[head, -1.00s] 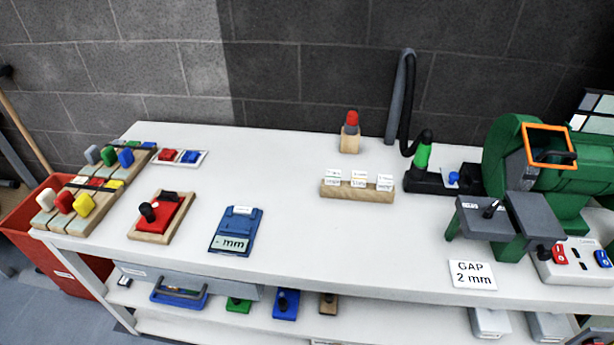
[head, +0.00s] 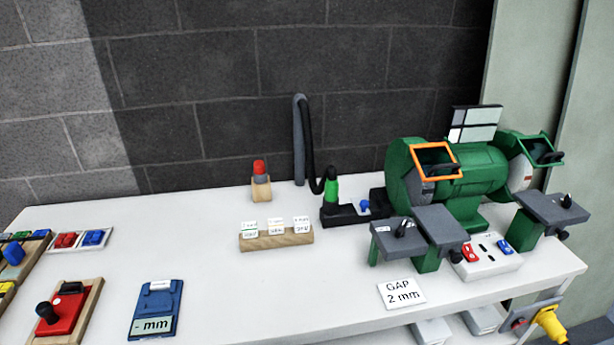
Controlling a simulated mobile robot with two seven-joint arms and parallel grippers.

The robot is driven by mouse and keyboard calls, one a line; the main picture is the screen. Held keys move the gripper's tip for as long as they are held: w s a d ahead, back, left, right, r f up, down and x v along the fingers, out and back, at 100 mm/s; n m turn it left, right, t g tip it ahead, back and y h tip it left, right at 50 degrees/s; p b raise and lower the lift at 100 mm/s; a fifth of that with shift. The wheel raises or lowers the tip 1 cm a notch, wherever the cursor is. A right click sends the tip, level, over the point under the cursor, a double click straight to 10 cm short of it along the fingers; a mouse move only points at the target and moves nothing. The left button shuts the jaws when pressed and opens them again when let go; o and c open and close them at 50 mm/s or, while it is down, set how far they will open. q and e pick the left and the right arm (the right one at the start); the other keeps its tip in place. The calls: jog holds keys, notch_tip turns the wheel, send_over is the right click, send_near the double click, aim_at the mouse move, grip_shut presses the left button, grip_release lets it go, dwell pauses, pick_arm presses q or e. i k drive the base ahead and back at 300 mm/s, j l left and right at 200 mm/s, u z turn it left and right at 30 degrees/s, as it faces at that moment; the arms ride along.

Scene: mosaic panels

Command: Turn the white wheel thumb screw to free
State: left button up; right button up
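A green bench grinder (head: 468,178) stands at the right of the bench. Its right wheel (head: 521,172) looks whitish, partly behind a green-framed shield (head: 540,149). In front of this wheel is a grey tool rest (head: 545,207) with a small black lever-like piece (head: 567,200) on top. A dark round knob (head: 562,235) shows at the side under that rest. I cannot tell which of the two is the thumb screw, or how tight it is. The left wheel (head: 420,190) is grey, behind an orange-framed shield (head: 437,146). Neither gripper is in view.
A switch box (head: 487,256) with red and blue switches sits between the rests. The left tool rest (head: 430,224) has similar black pieces. A "GAP 2 mm" card (head: 401,293), wooden label block (head: 276,238) and blue gauge (head: 157,308) lie on the white bench (head: 240,290).

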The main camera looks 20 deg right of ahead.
aim_at(567, 202)
jog(key=z, duration=2.2)
jog(key=i+l, duration=0.25)
jog(key=i+l+u, duration=0.15)
jog(key=l, duration=0.2)
jog(key=i+l, duration=0.25)
jog(key=i+l+u, duration=0.15)
jog(key=l, duration=0.25)
jog(key=i+l, duration=0.25)
jog(key=i+l+u, duration=0.15)
jog(key=l, duration=0.35)
jog(key=i+l, duration=0.2)
jog(key=l, duration=0.15)
jog(key=i+l+u, duration=0.1)
jog(key=l, duration=0.3)
jog(key=i+j, duration=0.05)
jog(key=i, duration=0.05)
